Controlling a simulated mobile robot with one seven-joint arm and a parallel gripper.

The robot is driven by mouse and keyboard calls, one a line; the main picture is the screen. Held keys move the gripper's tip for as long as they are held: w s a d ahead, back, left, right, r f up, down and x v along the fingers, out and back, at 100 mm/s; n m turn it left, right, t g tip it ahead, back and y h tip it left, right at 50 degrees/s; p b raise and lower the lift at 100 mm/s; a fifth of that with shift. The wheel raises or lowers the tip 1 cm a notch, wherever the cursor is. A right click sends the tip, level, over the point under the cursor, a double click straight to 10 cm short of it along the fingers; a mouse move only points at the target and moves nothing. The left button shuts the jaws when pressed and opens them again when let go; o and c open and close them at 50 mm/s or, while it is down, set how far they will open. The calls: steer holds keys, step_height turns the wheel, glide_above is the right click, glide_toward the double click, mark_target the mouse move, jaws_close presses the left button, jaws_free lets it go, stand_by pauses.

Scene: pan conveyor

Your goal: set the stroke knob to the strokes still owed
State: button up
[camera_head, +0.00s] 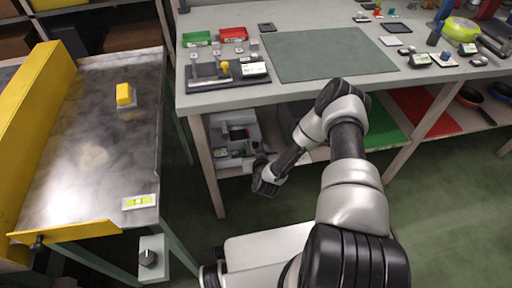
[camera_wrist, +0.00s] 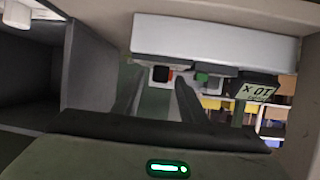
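A dark round knob (camera_head: 148,258) sits on a small grey box (camera_head: 152,245) at the near right corner of the metal-topped conveyor table. Its setting is too small to read. I cannot tell which is the stroke knob. My gripper (camera_head: 264,180) hangs in front of the workbench, below its top and apart from both knobs. In the wrist view its two dark fingers (camera_wrist: 158,85) stand apart with nothing visibly held.
The conveyor table (camera_head: 85,130) carries a yellow block (camera_head: 124,95) and a level-like gauge (camera_head: 139,202). Floor gap between tables.

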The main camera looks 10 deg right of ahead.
steer(key=shift+w, duration=0.1)
jaws_close()
steer(key=shift+a+m+h+p, duration=0.35)
steer(key=shift+m+h, duration=0.55)
steer(key=shift+h, duration=0.1)
steer(key=m+g+h, duration=0.1)
steer(key=m+h, duration=0.1)
steer(key=h, duration=0.1)
steer(key=shift+w+m+g, duration=0.1)
steer(key=shift+m+g, duration=0.2)
steer(key=shift+m, duration=0.1)
jaws_free()
